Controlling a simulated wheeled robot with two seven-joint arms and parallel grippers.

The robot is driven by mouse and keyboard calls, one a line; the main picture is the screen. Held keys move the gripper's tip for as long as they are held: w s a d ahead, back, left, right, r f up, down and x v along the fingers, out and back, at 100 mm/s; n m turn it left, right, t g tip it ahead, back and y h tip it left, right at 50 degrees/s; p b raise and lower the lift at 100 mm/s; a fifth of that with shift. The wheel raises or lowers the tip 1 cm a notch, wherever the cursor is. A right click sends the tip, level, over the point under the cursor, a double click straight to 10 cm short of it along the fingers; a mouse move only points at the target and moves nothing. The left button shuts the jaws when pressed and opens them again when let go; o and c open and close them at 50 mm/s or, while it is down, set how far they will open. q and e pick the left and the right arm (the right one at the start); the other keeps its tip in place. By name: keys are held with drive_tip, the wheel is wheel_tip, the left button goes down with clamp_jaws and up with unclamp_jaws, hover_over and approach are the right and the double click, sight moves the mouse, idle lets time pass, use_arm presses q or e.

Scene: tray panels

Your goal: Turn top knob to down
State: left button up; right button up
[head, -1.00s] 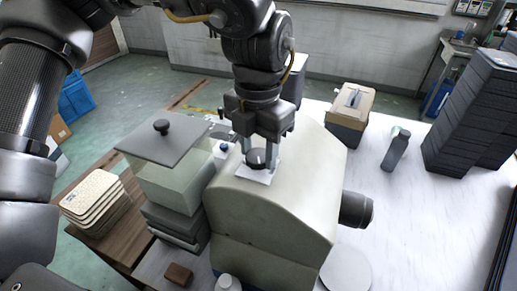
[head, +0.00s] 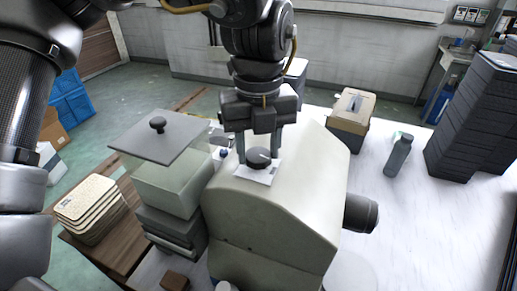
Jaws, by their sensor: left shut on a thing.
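The top knob (head: 259,158) is a round dark knob with a light mark on it. It sits on a small white plate (head: 268,174) on top of a cream, curved machine housing (head: 285,195). My left gripper (head: 259,152) points down from above, with one finger on each side of the knob, shut on it. The light mark shows toward the right of the knob's top. The exact contact of the fingertips is hard to see. My right gripper is not in view.
A lidded clear box (head: 170,188) stands left of the housing. A dark cylinder (head: 361,213) sticks out at its right. A grey bottle (head: 397,156), a beige box (head: 350,112) and a stack of dark trays (head: 474,115) stand on the white table further right.

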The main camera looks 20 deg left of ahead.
sight(258, 154)
use_arm(q)
drive_tip(key=shift+n+b, duration=0.3)
drive_tip(key=shift+n, duration=0.8)
drive_tip(key=o, duration=1)
wheel_tip(258, 154, up, 11)
drive_tip(key=shift+p, duration=0.3)
drive_tip(key=shift+f, duration=0.1)
